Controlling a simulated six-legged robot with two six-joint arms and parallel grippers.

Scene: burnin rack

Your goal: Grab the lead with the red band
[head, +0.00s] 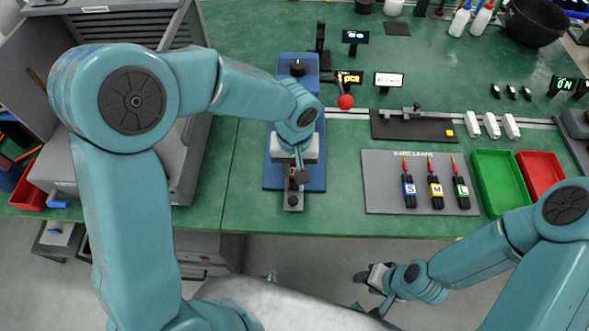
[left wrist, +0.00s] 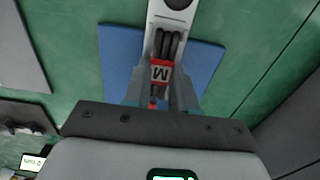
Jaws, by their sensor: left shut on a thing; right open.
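The lead with the red band (left wrist: 160,73) shows in the left wrist view as a dark looped cable with a red label marked M. It sits between the fingers of my left gripper (left wrist: 164,62), which is shut on it. In the head view my left gripper (head: 299,170) points down over the front of the blue fixture (head: 313,172), and it mostly hides the lead. I cannot tell whether the lead still touches the fixture. My right gripper (head: 368,288) is open and empty in front of the table's front edge.
A grey mat (head: 385,196) holds three leads with blue (head: 409,189), yellow (head: 436,190) and green (head: 461,190) bands. A green tray (head: 499,184) and a red tray (head: 541,174) stand to its right.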

